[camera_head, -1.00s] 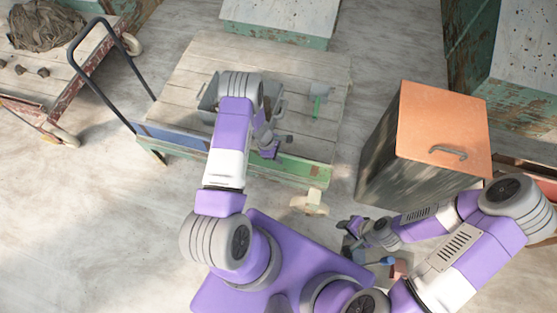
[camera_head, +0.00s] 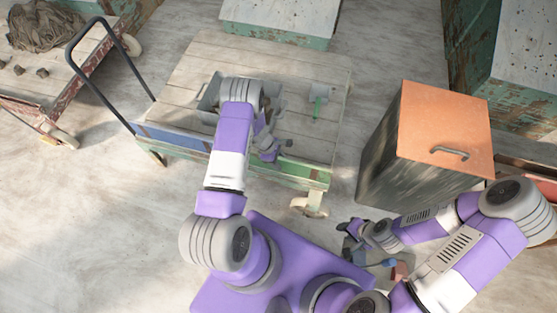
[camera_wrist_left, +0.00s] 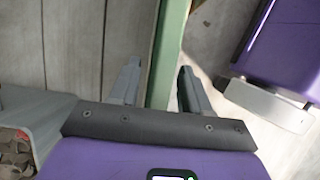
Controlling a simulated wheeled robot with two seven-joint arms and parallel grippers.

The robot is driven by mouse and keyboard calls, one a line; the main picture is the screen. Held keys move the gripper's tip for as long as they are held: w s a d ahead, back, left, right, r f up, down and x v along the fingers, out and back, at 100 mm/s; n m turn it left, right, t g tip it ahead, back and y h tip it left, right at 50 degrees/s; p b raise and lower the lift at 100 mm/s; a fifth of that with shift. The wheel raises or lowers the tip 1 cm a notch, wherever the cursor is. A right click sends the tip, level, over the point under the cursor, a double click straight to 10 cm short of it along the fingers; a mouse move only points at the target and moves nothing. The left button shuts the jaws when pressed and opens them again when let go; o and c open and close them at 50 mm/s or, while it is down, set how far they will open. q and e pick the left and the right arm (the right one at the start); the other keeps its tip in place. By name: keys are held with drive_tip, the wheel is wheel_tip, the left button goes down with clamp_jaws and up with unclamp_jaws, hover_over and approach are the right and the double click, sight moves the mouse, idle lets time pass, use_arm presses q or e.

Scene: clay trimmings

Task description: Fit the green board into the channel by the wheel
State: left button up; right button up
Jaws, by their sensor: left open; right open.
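The green board (camera_head: 298,172) runs along the near side of the wooden cart (camera_head: 200,62), beside a blue board. Its right end is above a pale wheel (camera_head: 311,204). My left gripper (camera_head: 271,150) is at the board's upper edge. In the left wrist view the board (camera_wrist_left: 170,40) runs between the spread fingers of my left gripper (camera_wrist_left: 158,85), planks on its left and pale floor on its right. Contact with the fingers cannot be told. The channel is not clear in either view. My right gripper (camera_head: 346,227) is open and empty, low at the right.
A grey tray (camera_head: 208,100) is partly behind my left arm. The blue board (camera_head: 175,136) is at left. A dark cabinet with an orange top (camera_head: 440,125) stands at right.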

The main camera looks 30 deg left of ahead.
use_arm(q)
drive_tip(key=p+v, duration=0.4)
drive_tip(key=v, duration=0.8)
drive_tip(key=shift+d, duration=0.1)
drive_tip(key=shift+s+d, duration=0.15)
drive_tip(key=shift+s, duration=0.1)
drive_tip(key=s+d+r+m, duration=0.3)
drive_tip(key=s+d+m, duration=1.1)
drive_tip(key=d+m, duration=0.4)
drive_tip(key=shift+s+d, duration=0.2)
drive_tip(key=shift+d, duration=0.5)
drive_tip(key=shift+r, duration=0.15)
